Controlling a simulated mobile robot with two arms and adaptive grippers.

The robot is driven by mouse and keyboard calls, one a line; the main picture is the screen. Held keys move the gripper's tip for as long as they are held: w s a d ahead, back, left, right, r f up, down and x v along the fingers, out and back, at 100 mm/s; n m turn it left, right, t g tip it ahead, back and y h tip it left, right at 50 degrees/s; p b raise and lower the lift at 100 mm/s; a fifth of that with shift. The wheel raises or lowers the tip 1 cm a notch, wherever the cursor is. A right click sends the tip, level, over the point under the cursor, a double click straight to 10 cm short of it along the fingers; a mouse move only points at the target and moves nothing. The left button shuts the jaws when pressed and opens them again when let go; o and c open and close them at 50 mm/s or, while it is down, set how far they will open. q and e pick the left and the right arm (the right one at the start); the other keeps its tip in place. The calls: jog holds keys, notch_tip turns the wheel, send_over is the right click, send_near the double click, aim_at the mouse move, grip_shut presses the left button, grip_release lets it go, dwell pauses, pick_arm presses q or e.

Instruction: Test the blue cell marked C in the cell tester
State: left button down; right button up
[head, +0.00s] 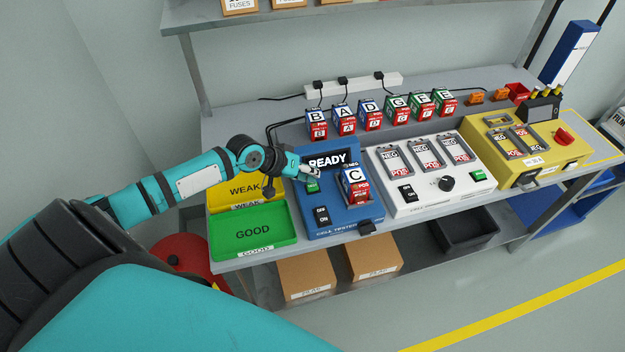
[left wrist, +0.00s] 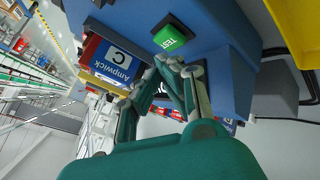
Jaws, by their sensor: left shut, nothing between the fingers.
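The blue cell marked C (head: 354,186) stands in the bay of the blue cell tester (head: 345,214), with its red POS end toward the front. It also shows in the left wrist view (left wrist: 113,60), with "Ampwick" printed on it. The tester's display (head: 328,161) reads READY. Its green TEST button (head: 312,187) is left of the cell; it is clear in the left wrist view (left wrist: 172,36). My left gripper (head: 314,172) is shut and empty, its fingertips just behind the button and apart from it in the left wrist view (left wrist: 165,62). My right gripper is out of view.
A yellow WEAK tray (head: 266,184) and a green GOOD tray (head: 225,248) lie left of the tester. A white charger (head: 425,205) and a yellow unit (head: 540,177) stand to its right. Several lettered cells (head: 370,121) stand in a row behind.

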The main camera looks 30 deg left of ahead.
aim_at(311, 184)
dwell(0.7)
pick_arm(q)
jog(key=shift+f, duration=0.45)
jog(key=shift+f+b, duration=0.3)
jog(key=shift+f, duration=0.25)
dwell(0.5)
jog(key=shift+r, duration=0.1)
jog(key=shift+r+p, duration=0.9)
jog(key=shift+p, duration=0.1)
notch_tip(311, 184, up, 5)
jog(key=p, duration=0.5)
